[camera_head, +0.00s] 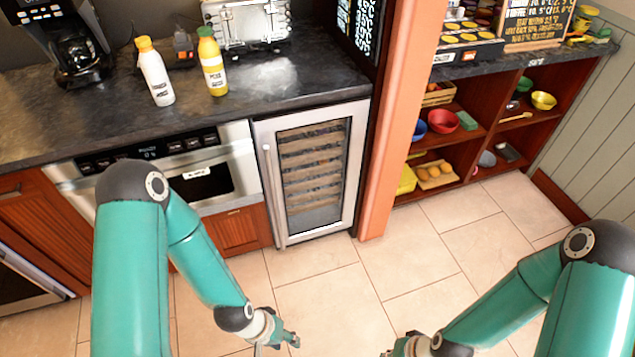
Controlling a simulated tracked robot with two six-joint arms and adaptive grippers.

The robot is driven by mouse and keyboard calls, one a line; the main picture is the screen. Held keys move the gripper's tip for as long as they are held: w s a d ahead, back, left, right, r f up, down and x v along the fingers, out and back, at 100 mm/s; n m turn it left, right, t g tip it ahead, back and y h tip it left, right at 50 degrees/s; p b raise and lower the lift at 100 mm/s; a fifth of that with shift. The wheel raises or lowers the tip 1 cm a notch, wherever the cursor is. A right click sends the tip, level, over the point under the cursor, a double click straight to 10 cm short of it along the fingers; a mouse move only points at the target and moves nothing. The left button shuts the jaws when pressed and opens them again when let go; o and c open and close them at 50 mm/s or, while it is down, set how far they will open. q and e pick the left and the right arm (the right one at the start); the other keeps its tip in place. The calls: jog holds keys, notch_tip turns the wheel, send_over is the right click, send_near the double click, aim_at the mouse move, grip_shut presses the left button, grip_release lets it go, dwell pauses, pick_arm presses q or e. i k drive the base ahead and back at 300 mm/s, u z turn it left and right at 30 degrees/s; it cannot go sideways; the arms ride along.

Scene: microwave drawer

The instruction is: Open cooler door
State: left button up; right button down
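The cooler is a low steel-framed unit under the counter. Its glass door (347,172) is shut, with several wooden shelves showing behind the glass. A long vertical steel handle (272,185) runs down the door's left side. My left gripper (277,345) is low in the picture, below the cooler and over the floor, apart from the door and handle. Its fingers look spread and empty, partly cut by the bottom edge. My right gripper (392,351) is at the bottom edge, right of the left one; its fingers are mostly cut off.
A steel drawer appliance (220,185) is left of the cooler. The dark counter (285,82) above holds a white bottle (155,72), a yellow bottle (212,65) and a coffee maker (75,45). An orange post (388,130) stands right of the cooler. The tiled floor (330,290) in front is clear.

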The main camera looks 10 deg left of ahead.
aim_at(266, 128)
jog(key=u, duration=0.2)
jog(key=i, duration=1.25)
jog(key=u, duration=0.75)
